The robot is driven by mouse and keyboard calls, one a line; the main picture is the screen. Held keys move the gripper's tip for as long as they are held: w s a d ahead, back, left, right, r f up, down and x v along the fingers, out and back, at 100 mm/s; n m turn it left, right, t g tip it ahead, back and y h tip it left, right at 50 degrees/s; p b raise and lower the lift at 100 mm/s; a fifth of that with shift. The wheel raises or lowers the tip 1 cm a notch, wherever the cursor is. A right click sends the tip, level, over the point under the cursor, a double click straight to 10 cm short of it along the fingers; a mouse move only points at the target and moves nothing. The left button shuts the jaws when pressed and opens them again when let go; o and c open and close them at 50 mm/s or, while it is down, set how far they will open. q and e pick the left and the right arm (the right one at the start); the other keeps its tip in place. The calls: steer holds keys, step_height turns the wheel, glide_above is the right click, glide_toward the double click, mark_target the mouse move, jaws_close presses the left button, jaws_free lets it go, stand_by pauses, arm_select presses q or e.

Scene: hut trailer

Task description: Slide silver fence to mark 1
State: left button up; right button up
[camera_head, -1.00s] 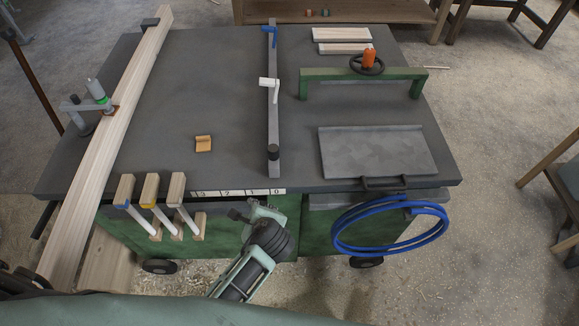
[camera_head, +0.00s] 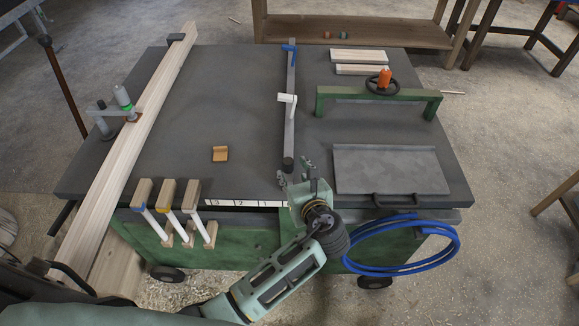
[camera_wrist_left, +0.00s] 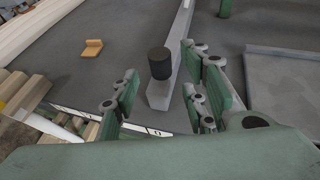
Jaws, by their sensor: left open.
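The silver fence (camera_head: 290,130) is a long narrow grey bar lying front to back across the dark table. It has a black knob (camera_head: 288,164) at its near end, a white lever midway and a blue part at the far end. A white scale (camera_head: 240,203) runs along the front edge; 3, 2 and 1 are readable, and my gripper hides its right end. The fence's near end stands right of mark 1. My left gripper (camera_head: 295,174) is open at the knob. In the left wrist view the knob (camera_wrist_left: 160,63) shows between the spread fingers, seemingly untouched.
Right of the fence are a grey plate (camera_head: 390,170) with a dark handle, a green bridge (camera_head: 350,95) and a blue hose (camera_head: 410,262). A small orange block (camera_head: 220,154) lies left of the fence. A long wooden board (camera_head: 130,150) lies farther left. The surface between is mostly clear.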

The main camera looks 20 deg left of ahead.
mark_target(289, 168)
arm_select(q)
steer(key=shift+x, duration=2.55)
jaws_close()
